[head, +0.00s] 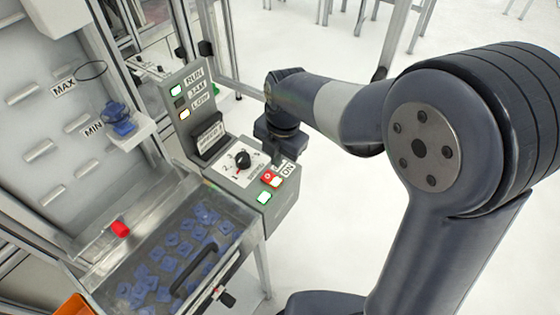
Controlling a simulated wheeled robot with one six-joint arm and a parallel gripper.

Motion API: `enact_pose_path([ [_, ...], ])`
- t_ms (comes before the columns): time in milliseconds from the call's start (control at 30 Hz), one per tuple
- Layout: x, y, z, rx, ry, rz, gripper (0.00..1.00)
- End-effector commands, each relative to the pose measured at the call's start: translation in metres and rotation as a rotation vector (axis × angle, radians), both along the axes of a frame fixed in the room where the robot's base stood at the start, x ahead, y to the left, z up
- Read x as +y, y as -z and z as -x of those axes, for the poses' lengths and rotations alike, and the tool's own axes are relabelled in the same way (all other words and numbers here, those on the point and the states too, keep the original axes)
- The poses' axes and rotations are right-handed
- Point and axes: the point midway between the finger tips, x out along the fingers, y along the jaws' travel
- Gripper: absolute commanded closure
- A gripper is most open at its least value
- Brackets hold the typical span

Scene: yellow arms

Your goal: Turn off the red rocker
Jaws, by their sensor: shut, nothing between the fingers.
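The red rocker (268,176) sits on the sloped top of the grey control box (246,204), left of a label that reads ON. I cannot clearly tell which way it is tipped. My gripper (278,160) is shut and empty. It points down just above and behind the rocker, close to the ON label (289,168). I cannot tell whether its tips touch the panel. My arm comes in from the right.
A black dial (242,159) is left of the rocker, and a lit green button (264,197) is in front of it. A light panel (184,100) stands behind, with RUN and LOW lit. A clear-lidded bin (170,260) of blue parts lies at lower left. Open floor is right.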

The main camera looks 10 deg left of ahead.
Motion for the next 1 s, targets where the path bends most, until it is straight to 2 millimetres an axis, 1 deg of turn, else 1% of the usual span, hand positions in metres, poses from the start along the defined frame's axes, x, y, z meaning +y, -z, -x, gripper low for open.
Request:
enact_pose_path([
  [100, -0.003, -0.027, 0.0, -0.005, 0.001, -0.003, 1.0],
  [200, -0.006, -0.046, 0.001, -0.004, 0.001, -0.003, 1.0],
  [300, -0.008, -0.061, 0.002, -0.002, 0.001, -0.001, 1.0],
  [400, -0.009, -0.071, 0.003, -0.001, 0.001, 0.0, 1.0],
  [567, -0.01, -0.078, 0.003, -0.001, 0.001, 0.0, 1.0],
  [833, -0.009, -0.077, 0.004, 0.0, 0.0, 0.001, 1.0],
  [1000, 0.006, -0.077, 0.003, 0.0, -0.003, 0.0, 1.0],
])
